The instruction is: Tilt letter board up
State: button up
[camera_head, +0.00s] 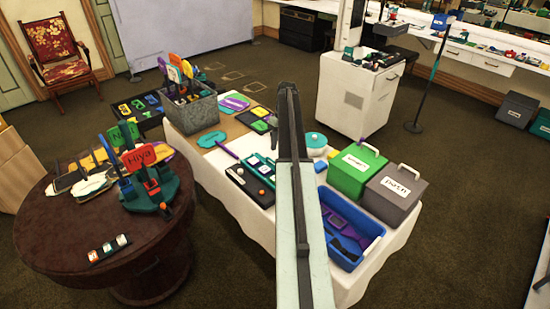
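My arm reaches up the middle of the picture from the bottom edge, over the white-covered table (225,187). Its dark end, my gripper (288,100), is seen nearly edge-on, so whether it is open or shut does not show. No board is clearly readable as the letter board. Flat dark pieces that might be it are a black panel (252,123) on the table left of my gripper, a black tray (244,188) lower down, and a small black strip with light tiles (108,250) on the round table. All lie low or flat, and none is visibly held.
The round brown table (62,246) carries a teal stand (150,196) with name signs. A grey bin (192,112) of paddles, a green box (355,170), a grey box (395,192) and a blue crate (373,228) crowd the white-covered table. Open carpet lies right.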

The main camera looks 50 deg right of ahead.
aim_at(274, 162)
jog(key=f+b, duration=0.2)
jog(key=a+f+b, duration=0.1)
jog(key=f+b, duration=0.1)
jog(key=f, duration=0.1)
jog(key=f+b, duration=0.2)
jog(key=b, duration=0.1)
jog(key=shift+w+a+f, duration=0.1)
jog(key=shift+a+f, duration=0.15)
jog(key=shift+r, duration=0.1)
grip_shut()
dwell(0.8)
jog(key=shift+d, duration=0.15)
